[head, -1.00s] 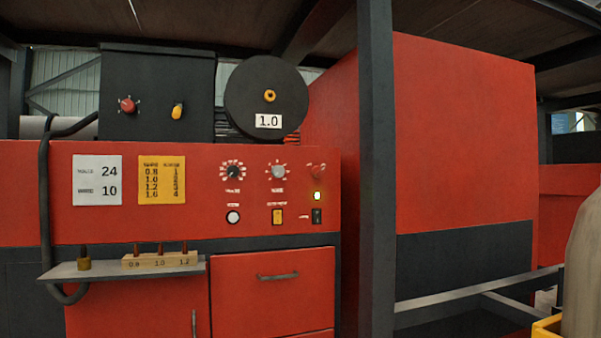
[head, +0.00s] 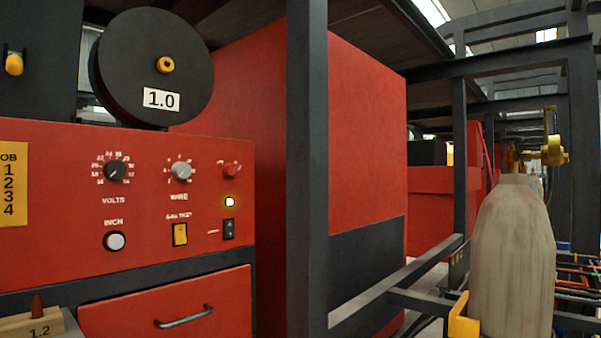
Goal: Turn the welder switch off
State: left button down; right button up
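The red welder front panel (head: 60,220) fills the left of the head view. Its small black rocker switch (head: 229,229) sits at the panel's lower right. To the left are the yellow gas test switch (head: 180,234), the grey wire knob (head: 181,171), the black volts knob (head: 115,171) and the white inch button (head: 115,241). Neither of my grippers shows in the view.
A dark upright post (head: 307,180) stands just right of the panel. Dark rails (head: 400,277) run right of it, near a grey-brown cylinder (head: 512,260) with a yellow valve. A drawer handle (head: 184,316) sticks out below the panel. A wire spool (head: 130,65) sits on top.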

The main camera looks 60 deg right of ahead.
aim_at(229, 170)
jog(key=z, duration=1.45)
jog(key=i, duration=0.35)
